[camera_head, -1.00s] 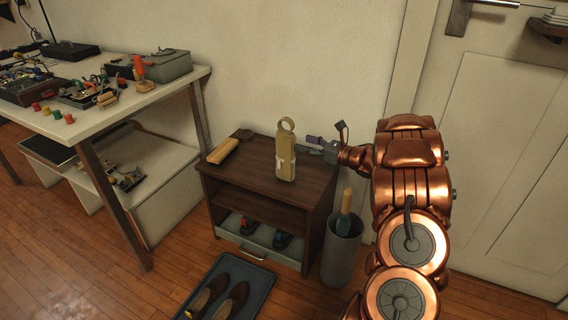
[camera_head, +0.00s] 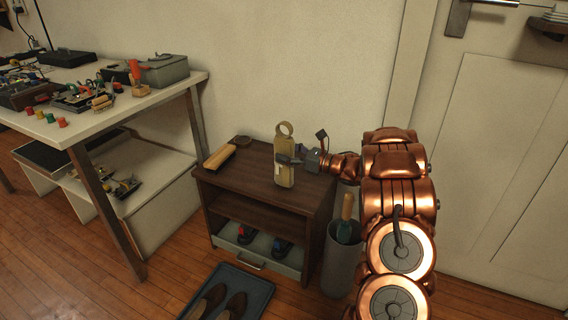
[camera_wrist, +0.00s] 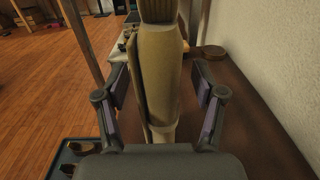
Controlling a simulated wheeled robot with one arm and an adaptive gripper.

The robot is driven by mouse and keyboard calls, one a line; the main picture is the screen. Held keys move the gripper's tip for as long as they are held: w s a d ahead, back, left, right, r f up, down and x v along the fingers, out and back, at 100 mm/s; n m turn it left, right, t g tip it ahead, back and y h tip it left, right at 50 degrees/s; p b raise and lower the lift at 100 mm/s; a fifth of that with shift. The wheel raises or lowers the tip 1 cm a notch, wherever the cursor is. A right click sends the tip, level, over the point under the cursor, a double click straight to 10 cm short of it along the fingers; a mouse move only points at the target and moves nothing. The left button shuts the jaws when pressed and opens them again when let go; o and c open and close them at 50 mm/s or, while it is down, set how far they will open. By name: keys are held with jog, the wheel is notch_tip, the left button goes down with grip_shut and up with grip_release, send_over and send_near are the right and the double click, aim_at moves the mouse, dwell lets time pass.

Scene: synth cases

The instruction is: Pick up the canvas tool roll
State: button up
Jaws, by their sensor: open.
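An upright tan bundle with a ring-shaped loop on top, which I take to be the canvas tool roll (camera_head: 285,170), stands on the dark wooden cabinet (camera_head: 255,182). In the wrist view the roll (camera_wrist: 160,75) rises between the two fingers, with a loose flap edge along its left side. In the wrist view my gripper (camera_wrist: 158,90) is open, one finger on each side, with visible gaps to the roll. The roll's top is cut off there.
A tan elongated thing (camera_head: 219,157) lies at the cabinet's left edge, and a small round brown disc (camera_head: 243,140) lies at the back. A grey bin (camera_head: 343,262) stands right of the cabinet. A cluttered white table (camera_head: 90,115) is at left; a shoe tray (camera_head: 258,290) is in front.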

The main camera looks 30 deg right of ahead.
jog(key=shift+w+a, duration=0.35)
jog(key=shift+w, duration=0.15)
grip_shut()
dwell(0.3)
